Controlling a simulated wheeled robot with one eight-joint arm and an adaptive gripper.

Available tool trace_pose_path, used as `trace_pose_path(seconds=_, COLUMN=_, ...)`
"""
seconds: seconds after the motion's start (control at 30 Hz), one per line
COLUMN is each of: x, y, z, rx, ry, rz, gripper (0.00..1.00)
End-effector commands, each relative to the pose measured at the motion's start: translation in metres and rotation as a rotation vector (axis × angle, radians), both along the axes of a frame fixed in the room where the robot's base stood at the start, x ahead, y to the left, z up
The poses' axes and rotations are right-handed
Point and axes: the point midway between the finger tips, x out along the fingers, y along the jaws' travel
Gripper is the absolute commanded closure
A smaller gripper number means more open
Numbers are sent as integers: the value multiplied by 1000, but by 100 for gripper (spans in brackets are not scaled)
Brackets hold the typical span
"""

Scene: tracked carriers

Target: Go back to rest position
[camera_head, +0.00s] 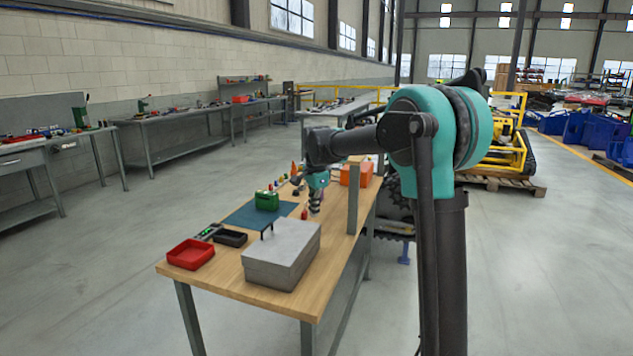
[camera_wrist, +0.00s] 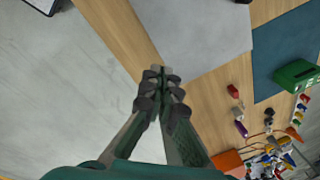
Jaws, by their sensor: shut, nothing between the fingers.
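My gripper (camera_wrist: 162,75) is shut and empty in the wrist view, its fingertips together over the wooden table's edge. In the head view my gripper (camera_head: 315,207) hangs at the end of my arm over the wooden table (camera_head: 240,285), pointing down. The arm's upper part and dark links fill the middle right of that view.
On the table are a grey box (camera_head: 283,262), a red tray (camera_head: 190,254), a black tray (camera_head: 231,238), a green box (camera_head: 267,201) on a dark mat (camera_head: 240,216), and an orange bin (camera_head: 356,174). A grey post (camera_head: 353,200) stands at the table's edge.

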Motion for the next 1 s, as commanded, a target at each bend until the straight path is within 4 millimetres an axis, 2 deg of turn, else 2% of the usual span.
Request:
trace_pose_path(seconds=0.03, x=-18, y=-21, z=-7, rx=-8, ry=-16, rz=54, gripper=100)
trace_pose_path(seconds=0.2, x=-77, y=-78, z=-36, rx=-49, ry=-70, rz=271, gripper=100)
trace_pose_path(seconds=0.37, x=-143, y=-124, z=-69, rx=-101, ry=-121, rz=471, gripper=100)
trace_pose_path(seconds=0.5, x=-205, y=-157, z=-103, rx=-159, ry=-161, rz=646, gripper=100)
trace_pose_path(seconds=0.7, x=-289, y=-188, z=-151, rx=-246, ry=-203, rz=868, gripper=100)
trace_pose_path(seconds=0.8, x=-317, y=-196, z=-168, rx=-279, ry=-215, rz=943, gripper=100)
trace_pose_path(seconds=0.9, x=-333, y=-200, z=-179, rx=-300, ry=-220, rz=989, gripper=100)
trace_pose_path(seconds=1.0, x=-339, y=-201, z=-183, rx=-309, ry=-222, rz=1010, gripper=100)
